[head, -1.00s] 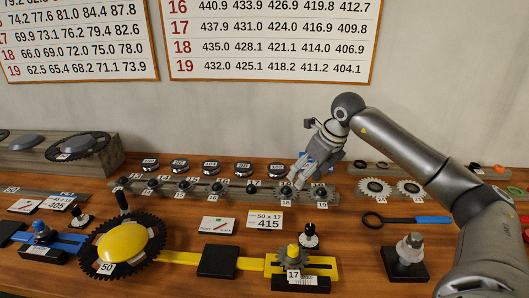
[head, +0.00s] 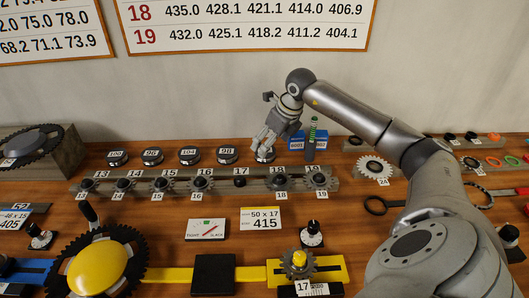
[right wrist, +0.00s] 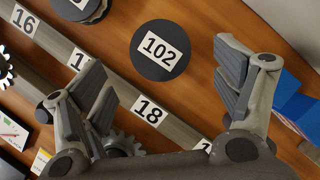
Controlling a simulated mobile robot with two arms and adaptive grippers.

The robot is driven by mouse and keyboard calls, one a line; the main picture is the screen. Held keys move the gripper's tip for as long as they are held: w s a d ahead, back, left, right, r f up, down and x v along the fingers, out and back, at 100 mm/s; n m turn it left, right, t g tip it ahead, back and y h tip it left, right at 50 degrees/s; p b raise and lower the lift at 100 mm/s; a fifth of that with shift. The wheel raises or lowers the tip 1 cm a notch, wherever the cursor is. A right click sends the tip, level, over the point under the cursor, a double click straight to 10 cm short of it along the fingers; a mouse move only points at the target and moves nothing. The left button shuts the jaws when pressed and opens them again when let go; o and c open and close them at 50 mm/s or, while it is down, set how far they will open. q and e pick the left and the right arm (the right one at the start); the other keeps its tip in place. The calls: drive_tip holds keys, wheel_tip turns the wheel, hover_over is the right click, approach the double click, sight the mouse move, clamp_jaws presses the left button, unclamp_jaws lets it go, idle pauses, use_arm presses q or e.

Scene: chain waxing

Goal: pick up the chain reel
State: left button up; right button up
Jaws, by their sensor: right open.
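Several black disc-shaped chain reels with white number labels stand in a row behind the sprocket rail. They include reel 100 (head: 117,158), reel 96 (head: 151,157), reel 104 (head: 189,157) and reel 98 (head: 227,156). Reel 102 at the row's right end shows clearly in the right wrist view (right wrist: 145,66), lying flat, and is partly hidden by my gripper in the head view. My right gripper (head: 268,143) is open and empty above reel 102. In the right wrist view its fingers (right wrist: 165,95) are spread wide, with the reel beyond the fingertips. My left gripper is not in view.
The rail (head: 100,184) with numbered sprockets runs just in front of the reels. A blue box (head: 295,143) and an upright green-topped stick (head: 312,135) stand close to the right of my gripper. A sprocket labelled 24 (head: 374,168) lies further right.

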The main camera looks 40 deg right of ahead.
sight(270, 158)
drive_tip(key=p+x, duration=0.1)
drive_tip(key=x, duration=0.2)
drive_tip(key=shift+w+f, duration=0.45)
drive_tip(key=shift+f, duration=0.3)
drive_tip(key=shift+s, duration=0.1)
drive_tip(key=c, duration=0.4)
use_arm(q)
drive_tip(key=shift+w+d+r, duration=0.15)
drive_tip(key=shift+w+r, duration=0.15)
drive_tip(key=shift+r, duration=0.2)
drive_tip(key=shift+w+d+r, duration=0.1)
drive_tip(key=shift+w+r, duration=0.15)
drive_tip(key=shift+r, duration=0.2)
use_arm(e)
drive_tip(key=shift+r, duration=0.1)
drive_tip(key=c, duration=1)
